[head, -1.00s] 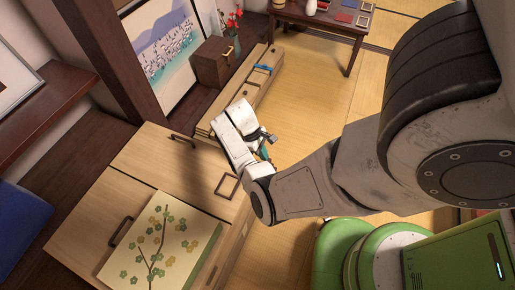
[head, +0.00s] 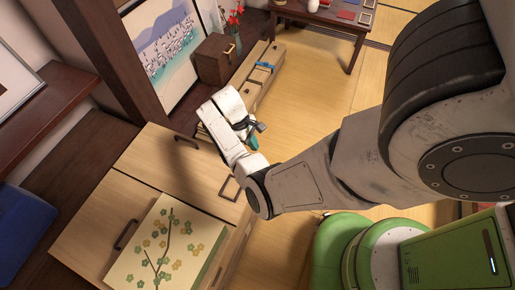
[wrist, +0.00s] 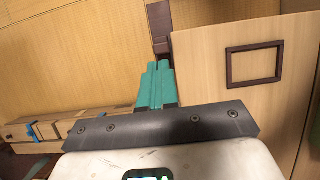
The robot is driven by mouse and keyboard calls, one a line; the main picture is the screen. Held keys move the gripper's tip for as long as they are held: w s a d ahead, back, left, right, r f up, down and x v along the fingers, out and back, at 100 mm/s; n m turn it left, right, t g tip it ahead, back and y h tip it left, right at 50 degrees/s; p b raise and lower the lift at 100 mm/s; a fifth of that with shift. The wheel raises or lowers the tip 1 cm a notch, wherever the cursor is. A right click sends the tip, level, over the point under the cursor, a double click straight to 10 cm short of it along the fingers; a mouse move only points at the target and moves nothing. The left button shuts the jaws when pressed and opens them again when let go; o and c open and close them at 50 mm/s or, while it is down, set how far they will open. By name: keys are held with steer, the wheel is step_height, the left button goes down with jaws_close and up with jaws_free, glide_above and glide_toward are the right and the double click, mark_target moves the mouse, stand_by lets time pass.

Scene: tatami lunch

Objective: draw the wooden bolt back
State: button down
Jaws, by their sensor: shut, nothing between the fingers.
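My gripper (head: 254,143) is at the far end of the pale wooden cabinet (head: 150,157) in the head view. In the wrist view its teal fingers (wrist: 157,83) are together, with nothing between them. A dark brown wooden piece (wrist: 159,27), which looks like the bolt, stands just beyond the fingertips beside the cabinet edge. The fingertips appear close to its lower end; I cannot tell whether they touch it. In the head view I cannot make out this piece.
A dark square frame (wrist: 254,65) is on the cabinet panel to the right. A panel with painted blossoms (head: 165,243) lies on the cabinet. A long low wooden unit with a blue item (head: 264,66) lies beyond my gripper. Tatami floor (head: 310,85) is open to the right.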

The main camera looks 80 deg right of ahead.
steer(key=shift+v, duration=2.65)
